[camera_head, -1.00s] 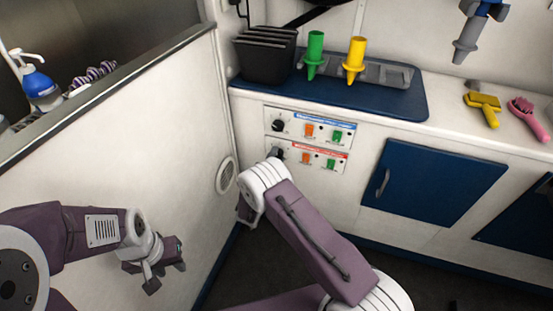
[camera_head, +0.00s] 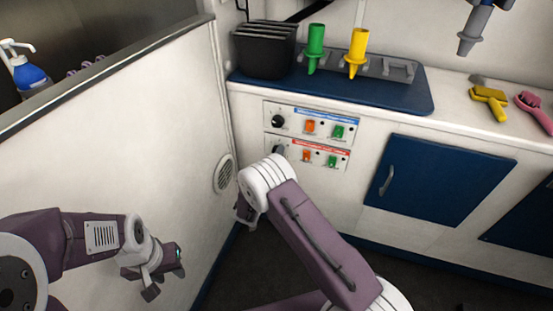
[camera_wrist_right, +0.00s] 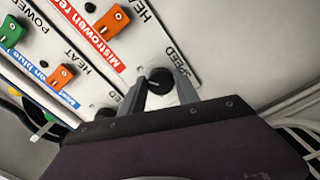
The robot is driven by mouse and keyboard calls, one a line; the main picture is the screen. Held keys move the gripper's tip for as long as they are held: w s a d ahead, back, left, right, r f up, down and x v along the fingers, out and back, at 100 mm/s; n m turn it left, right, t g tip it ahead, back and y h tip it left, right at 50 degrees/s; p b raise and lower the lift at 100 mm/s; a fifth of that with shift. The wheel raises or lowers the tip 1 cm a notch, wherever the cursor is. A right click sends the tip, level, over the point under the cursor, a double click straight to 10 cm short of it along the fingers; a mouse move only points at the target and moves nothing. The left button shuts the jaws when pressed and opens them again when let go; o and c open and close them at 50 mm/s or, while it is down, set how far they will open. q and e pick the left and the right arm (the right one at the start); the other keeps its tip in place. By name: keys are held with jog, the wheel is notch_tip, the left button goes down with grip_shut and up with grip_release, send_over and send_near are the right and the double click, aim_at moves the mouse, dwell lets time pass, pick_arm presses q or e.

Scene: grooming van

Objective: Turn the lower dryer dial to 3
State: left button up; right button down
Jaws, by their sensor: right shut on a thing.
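The lower dryer dial (camera_wrist_right: 160,82) is a black round knob beside the word SPEED on the red-labelled panel. My right gripper (camera_wrist_right: 161,86) has a grey finger on each side of this dial and is shut on it. The dial's number scale cannot be read. In the head view the lower dial (camera_head: 279,149) shows only in part, above my right wrist, and my right fingertips are hidden. The upper dial (camera_head: 278,121) sits above it on the blue-labelled panel. My left gripper (camera_head: 164,272) hangs at the lower left, away from the panels; its opening is unclear.
Orange and green switches (camera_head: 334,131) sit right of the dials. A blue cabinet door (camera_head: 440,180) is further right. A white partition wall (camera_head: 110,150) with a round vent stands close on the left. The counter above holds a black container (camera_head: 264,52), green and yellow nozzles and brushes.

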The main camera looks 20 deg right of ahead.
jog(key=shift+f+m+b, duration=0.1)
jog(key=shift+m+b, duration=0.2)
jog(key=shift+m, duration=0.2)
dwell(0.3)
jog(key=c, duration=0.9)
grip_release()
jog(key=shift+s+a, duration=0.1)
jog(key=p+v, duration=0.3)
jog(key=v, duration=0.6)
